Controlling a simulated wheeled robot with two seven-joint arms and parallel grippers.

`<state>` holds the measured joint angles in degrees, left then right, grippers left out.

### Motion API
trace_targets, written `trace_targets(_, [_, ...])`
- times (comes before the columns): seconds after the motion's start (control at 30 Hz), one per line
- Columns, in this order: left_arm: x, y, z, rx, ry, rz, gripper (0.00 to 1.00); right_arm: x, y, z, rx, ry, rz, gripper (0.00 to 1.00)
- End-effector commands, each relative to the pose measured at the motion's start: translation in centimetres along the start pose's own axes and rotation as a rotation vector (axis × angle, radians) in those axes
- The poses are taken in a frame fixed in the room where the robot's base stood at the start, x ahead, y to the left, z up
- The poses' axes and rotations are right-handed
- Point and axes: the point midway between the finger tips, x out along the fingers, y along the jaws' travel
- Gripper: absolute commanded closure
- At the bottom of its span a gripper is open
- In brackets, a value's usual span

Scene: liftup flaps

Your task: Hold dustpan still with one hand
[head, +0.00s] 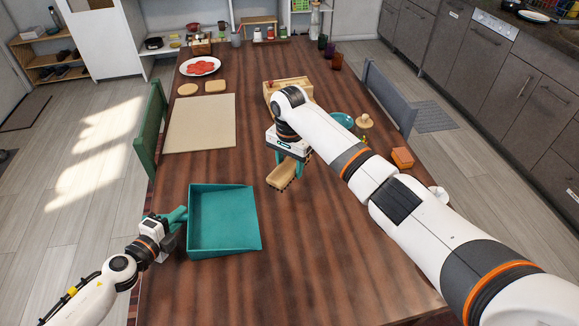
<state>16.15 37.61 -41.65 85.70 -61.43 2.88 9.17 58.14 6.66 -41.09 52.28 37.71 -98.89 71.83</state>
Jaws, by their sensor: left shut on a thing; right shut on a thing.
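A teal dustpan (224,217) lies on the wooden table at the near left, its handle pointing left. My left gripper (173,222) is shut on the dustpan's handle at the table's left edge. My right gripper (287,165) is shut on a brush (284,176) with a tan body and dark bristles. The brush is to the upper right of the dustpan, apart from it. I cannot tell whether the bristles touch the table. The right arm hides part of the table behind it.
The wooden table (310,240) is bare between the dustpan and my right arm. A beige mat (201,123), a plate with red slices (200,66) and a wooden box (283,92) lie farther back. A teal bowl (343,120) and an orange block (402,158) are at the right. Chairs flank the table.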

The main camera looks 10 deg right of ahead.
Motion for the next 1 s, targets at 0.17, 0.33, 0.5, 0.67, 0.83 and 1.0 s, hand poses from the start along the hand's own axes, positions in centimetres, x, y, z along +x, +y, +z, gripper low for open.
trace_targets(0.17, [0.0, 0.1, 0.0, 0.000, 0.000, 0.001, 1.00, 0.0, 0.0, 0.0, 0.000, 0.000, 0.001, 0.74])
trace_targets(0.33, [0.0, 0.1, 0.0, 0.000, 0.000, 0.001, 0.71, 0.0, 0.0, 0.0, 0.000, 0.000, 0.001, 0.74])
trace_targets(0.5, [0.0, 0.1, 0.0, 0.000, 0.000, 0.001, 0.55, 0.0, 0.0, 0.0, 0.000, 0.000, 0.001, 0.74])
trace_targets(0.67, [0.0, 0.0, 0.0, 0.000, 0.000, 0.000, 0.55, 0.0, 0.0, 0.0, 0.000, 0.000, 0.001, 0.74])
trace_targets(0.83, [-0.9, -0.1, -0.1, 0.001, 0.001, -0.002, 0.55, 0.0, 0.0, 0.0, -0.001, 0.000, 0.001, 0.74])
trace_targets(1.0, [-4.0, -0.2, 0.0, -0.001, 0.000, -0.004, 0.55, 0.0, 0.0, 0.0, -0.001, 0.000, 0.001, 0.74])
